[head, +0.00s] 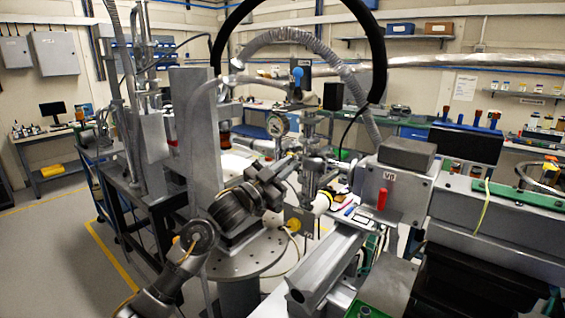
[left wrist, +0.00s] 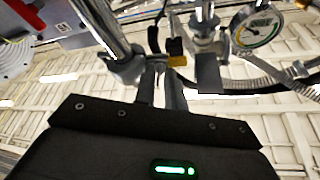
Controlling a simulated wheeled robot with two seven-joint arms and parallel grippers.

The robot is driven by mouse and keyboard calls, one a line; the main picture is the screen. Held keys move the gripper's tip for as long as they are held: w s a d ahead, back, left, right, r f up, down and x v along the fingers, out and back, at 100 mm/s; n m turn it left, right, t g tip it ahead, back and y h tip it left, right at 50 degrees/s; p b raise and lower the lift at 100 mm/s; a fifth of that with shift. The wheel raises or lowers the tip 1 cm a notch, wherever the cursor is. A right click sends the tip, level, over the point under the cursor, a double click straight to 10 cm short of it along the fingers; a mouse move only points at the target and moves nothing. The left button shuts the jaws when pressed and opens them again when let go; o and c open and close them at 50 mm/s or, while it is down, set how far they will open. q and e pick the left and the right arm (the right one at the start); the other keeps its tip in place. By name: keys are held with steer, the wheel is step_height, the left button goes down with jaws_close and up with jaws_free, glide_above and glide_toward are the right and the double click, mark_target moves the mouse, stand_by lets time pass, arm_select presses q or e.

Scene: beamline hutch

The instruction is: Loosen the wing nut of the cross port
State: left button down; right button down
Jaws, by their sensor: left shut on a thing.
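My left gripper (head: 290,167) reaches in from the lower left to the metal vacuum fittings in the middle of the head view. In the left wrist view its two fingers (left wrist: 160,68) are close together at a small part beside a metal pipe fitting (left wrist: 125,66). The gripper is shut on that part, seemingly the wing nut, which the fingers mostly hide. I cannot make out the nut's wings or how far it is turned. My right gripper is not in view.
A round dial gauge (head: 278,124) stands just above the fittings and also shows in the left wrist view (left wrist: 258,28). A yellow-and-black part (left wrist: 177,52) is close to the fingertips. A corrugated hose (head: 355,85) arches overhead. A grey box with a red handle (head: 382,199) stands to the right.

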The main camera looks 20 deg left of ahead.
arm_select(q)
steer(key=shift+r+n+t+y+p, duration=0.25)
steer(key=shift+n+t+y+p, duration=0.3)
steer(key=shift+n, duration=0.85)
steer(key=shift+r+n+t+y+p, duration=0.25)
steer(key=shift+n+t+y, duration=0.3)
steer(key=shift+n, duration=0.85)
steer(key=shift+n+y, duration=0.3)
steer(key=c, duration=1.7)
jaws_free()
steer(key=shift+f, duration=0.1)
steer(key=shift+o, duration=0.3)
steer(key=shift+f, duration=0.15)
steer(key=shift+f, duration=0.1)
